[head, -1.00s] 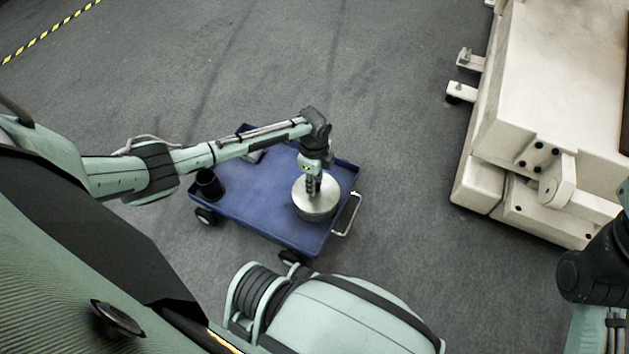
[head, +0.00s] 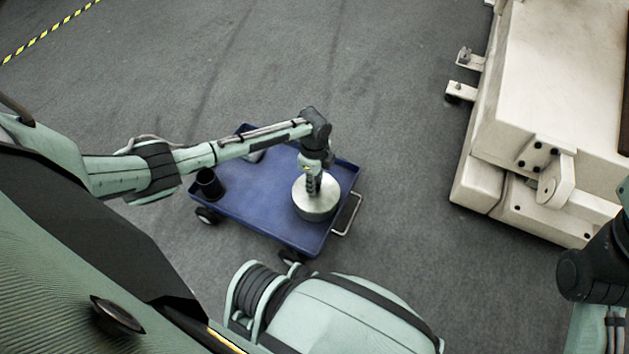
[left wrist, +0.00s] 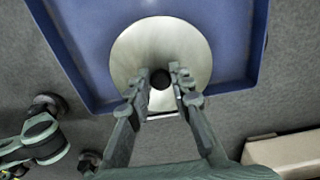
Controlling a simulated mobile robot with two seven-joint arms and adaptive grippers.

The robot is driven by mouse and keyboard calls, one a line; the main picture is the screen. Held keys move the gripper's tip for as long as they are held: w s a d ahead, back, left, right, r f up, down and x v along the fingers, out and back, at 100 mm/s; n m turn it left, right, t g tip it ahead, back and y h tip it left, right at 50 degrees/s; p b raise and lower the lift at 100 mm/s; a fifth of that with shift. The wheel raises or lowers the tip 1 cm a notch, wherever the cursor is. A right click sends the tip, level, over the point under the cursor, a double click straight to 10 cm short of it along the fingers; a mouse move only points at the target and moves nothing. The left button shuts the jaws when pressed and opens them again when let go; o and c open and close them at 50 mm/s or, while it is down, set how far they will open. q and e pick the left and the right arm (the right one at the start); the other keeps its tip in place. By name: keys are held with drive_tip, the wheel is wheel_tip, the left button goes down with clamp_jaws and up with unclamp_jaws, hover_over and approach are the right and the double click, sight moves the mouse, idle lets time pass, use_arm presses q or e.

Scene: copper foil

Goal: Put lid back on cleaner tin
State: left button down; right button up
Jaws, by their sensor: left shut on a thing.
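The cleaner tin (head: 317,211) is a silvery round can standing upright on the blue cart (head: 265,195), near its right end. Its flat round lid (head: 303,189) covers the top, and in the left wrist view the lid (left wrist: 130,45) shows as a pale disc with a dark knob (left wrist: 161,78) at its middle. My left gripper (head: 314,188) points down over the lid, and in the left wrist view its fingers (left wrist: 161,80) are shut on the knob. I cannot tell whether the lid is fully seated. My right gripper is not in view.
A dark cup (head: 209,184) stands at the cart's left corner, and a grey item (head: 254,156) lies partly behind my left arm. The cart has a raised rim and a metal handle (head: 347,215). A large cream machine (head: 545,100) stands at the right. Open grey floor lies between.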

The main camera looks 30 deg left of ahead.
use_arm(q)
drive_tip(key=c, duration=0.8)
unclamp_jaws()
